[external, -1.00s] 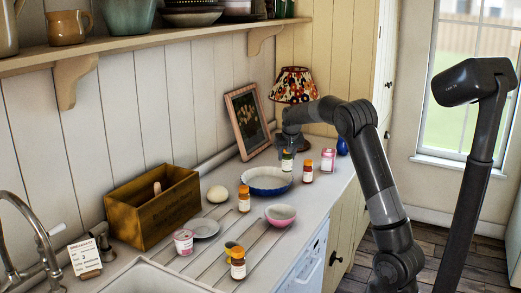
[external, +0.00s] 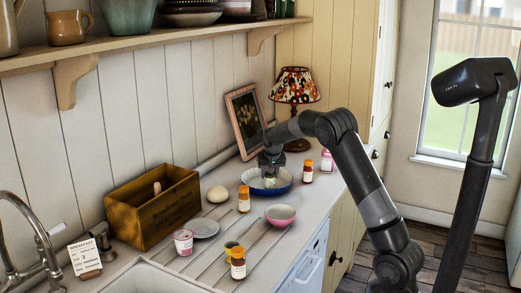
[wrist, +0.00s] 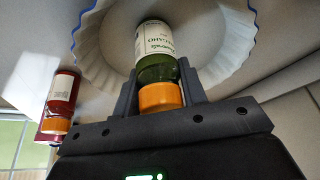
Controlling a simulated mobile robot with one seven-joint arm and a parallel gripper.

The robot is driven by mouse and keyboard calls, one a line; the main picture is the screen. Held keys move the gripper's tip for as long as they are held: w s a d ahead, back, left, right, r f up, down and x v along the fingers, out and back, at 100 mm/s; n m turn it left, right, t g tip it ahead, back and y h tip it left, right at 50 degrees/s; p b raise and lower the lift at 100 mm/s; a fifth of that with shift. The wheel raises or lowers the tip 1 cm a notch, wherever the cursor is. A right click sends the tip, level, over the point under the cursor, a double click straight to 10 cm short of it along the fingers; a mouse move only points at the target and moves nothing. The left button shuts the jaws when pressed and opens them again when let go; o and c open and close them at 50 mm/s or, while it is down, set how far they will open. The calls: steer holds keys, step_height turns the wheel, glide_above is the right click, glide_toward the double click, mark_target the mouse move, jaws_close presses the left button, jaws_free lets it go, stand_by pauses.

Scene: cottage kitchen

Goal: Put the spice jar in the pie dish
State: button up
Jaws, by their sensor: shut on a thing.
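The spice jar, green with a white label and an orange cap, is between the fingers of my gripper (external: 269,165). In the wrist view the jar (wrist: 157,66) shows clearly, with its cap (wrist: 159,97) nearest the gripper (wrist: 160,92). The pie dish (external: 286,187), white inside with a blue rim, stands on the counter below the gripper. In the wrist view its fluted wall (wrist: 92,50) curves around the jar. The jar is over or inside the dish; I cannot tell if its base touches the bottom.
A red jar with an orange cap (external: 308,173) and a pink container (external: 327,161) stand right of the dish. An orange jar (external: 244,200) and a pink bowl (external: 281,214) are in front. A picture frame (external: 245,122) and lamp (external: 296,88) stand behind.

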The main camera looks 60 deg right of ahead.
steer(key=shift+f, duration=0.1)
steer(key=o, duration=1.1)
steer(key=v, duration=1.2)
steer(key=s+a+r+n+t+y, duration=0.1)
steer(key=s+a+r, duration=0.2)
steer(key=a, duration=0.3)
steer(key=s+a+r+n+y, duration=0.1)
steer(key=s+a+r, duration=0.1)
steer(key=s+a, duration=0.25)
steer(key=s+a+f+n, duration=0.1)
steer(key=s+a+n, duration=0.1)
steer(key=s+a, duration=0.5)
steer(key=s+a+f+n+t+y, duration=0.1)
steer(key=s+a+n, duration=0.2)
steer(key=s+a, duration=0.5)
steer(key=s+a+f+n, duration=0.1)
steer(key=s+a+n, duration=0.2)
steer(key=s+a, duration=0.4)
steer(key=shift+s+a+t+y, duration=0.15)
steer(key=shift+s+t, duration=0.05)
steer(key=shift+s, duration=0.7)
steer(key=shift+s+a+t+y, duration=0.15)
steer(key=shift+s+t, duration=0.05)
steer(key=shift+s, duration=0.7)
